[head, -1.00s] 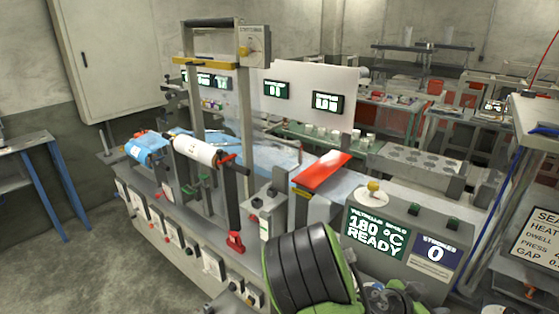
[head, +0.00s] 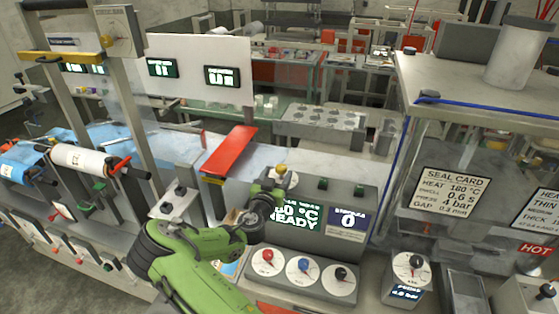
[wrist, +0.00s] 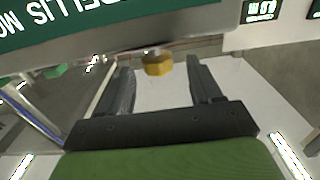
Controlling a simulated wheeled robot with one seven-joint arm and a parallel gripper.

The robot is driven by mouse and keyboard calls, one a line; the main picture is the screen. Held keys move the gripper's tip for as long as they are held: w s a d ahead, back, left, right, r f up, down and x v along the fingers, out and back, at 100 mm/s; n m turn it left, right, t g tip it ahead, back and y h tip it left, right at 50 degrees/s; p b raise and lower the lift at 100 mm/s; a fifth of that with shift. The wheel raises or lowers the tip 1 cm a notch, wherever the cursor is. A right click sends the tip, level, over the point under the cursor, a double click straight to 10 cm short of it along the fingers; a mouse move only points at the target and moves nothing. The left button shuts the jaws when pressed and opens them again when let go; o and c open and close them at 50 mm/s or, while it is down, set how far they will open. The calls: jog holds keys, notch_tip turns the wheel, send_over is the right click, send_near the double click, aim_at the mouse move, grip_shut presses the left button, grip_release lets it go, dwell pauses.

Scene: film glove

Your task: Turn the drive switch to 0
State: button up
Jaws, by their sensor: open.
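A yellow knob (head: 281,168) stands on a pale round plate at the top of the grey console (head: 340,250). In the wrist view the yellow knob (wrist: 158,64) shows beyond the gap between the two dark fingers, apart from both. My gripper (head: 272,187) is open and empty, in front of the console's upper left, and hides part of the green display. Another yellow knob (head: 107,41) sits on a pale switch box (head: 118,28) high on the post at left. The small labels cannot be read, so I cannot tell which knob is the drive switch.
Red, blue and black dials (head: 304,266) line the console's lower front. A red sloping plate (head: 230,150) is just left of the gripper.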

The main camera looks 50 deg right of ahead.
aim_at(280, 171)
jog(key=x, duration=0.1)
jog(key=p+x, duration=0.1)
jog(key=x, duration=0.1)
jog(key=shift+s+r, duration=0.2)
jog(key=shift+r, duration=0.1)
jog(key=shift+w+d+f, duration=0.2)
jog(key=shift+w+d, duration=0.15)
jog(key=shift+d, duration=0.15)
jog(key=shift+s, duration=0.1)
jog(key=c, duration=0.9)
